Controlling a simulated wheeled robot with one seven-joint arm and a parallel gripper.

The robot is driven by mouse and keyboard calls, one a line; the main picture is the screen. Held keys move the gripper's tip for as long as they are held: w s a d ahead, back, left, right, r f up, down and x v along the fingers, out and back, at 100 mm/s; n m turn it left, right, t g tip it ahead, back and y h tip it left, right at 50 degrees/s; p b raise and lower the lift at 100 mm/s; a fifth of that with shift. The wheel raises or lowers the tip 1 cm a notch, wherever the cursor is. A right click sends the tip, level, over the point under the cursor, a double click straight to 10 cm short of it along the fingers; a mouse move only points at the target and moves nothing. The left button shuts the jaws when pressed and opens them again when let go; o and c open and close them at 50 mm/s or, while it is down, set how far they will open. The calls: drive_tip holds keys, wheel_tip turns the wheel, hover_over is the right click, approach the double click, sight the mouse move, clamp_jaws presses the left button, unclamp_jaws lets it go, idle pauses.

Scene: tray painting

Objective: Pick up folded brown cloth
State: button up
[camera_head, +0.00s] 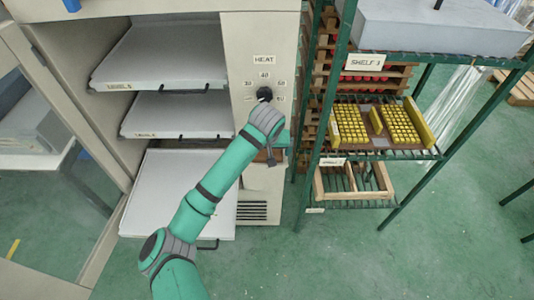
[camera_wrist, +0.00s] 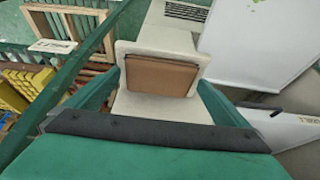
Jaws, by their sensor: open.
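The folded brown cloth (camera_wrist: 160,76) lies flat in a shallow pale holder (camera_wrist: 188,47) in the wrist view. My gripper (camera_wrist: 160,88) is open, with one green finger to the left of the cloth and one to the right. Nothing is held, and the cloth's near edge is in plain view. In the head view my arm reaches to the front of the heater cabinet, below its dial.
The cabinet (camera_head: 238,60) has a black heat dial (camera_head: 264,94) just above my wrist. White pull-out trays (camera_head: 165,112) stand to the left. A green rack (camera_head: 345,70) stands close on the right, holding yellow pieces (camera_head: 402,123) and a wooden frame (camera_head: 330,185).

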sight(267, 155)
drive_tip(key=shift+w+f, duration=0.15)
drive_tip(key=shift+f, duration=0.2)
drive_tip(key=shift+c, duration=0.3)
drive_tip(key=c, duration=0.9)
drive_tip(key=shift+r, duration=0.1)
drive_tip(key=v, duration=0.3)
drive_tip(key=shift+w+d+r, duration=0.1)
drive_tip(key=shift+w+r, duration=0.15)
drive_tip(key=shift+r, duration=0.2)
drive_tip(key=s+r, duration=0.3)
drive_tip(key=s, duration=0.1)
drive_tip(key=s+r, duration=0.3)
drive_tip(key=s, duration=0.2)
drive_tip(key=s+r, duration=0.3)
drive_tip(key=s, duration=0.1)
drive_tip(key=shift+s+d+r, duration=0.1)
drive_tip(key=shift+s+d, duration=0.15)
drive_tip(key=shift+d, duration=0.15)
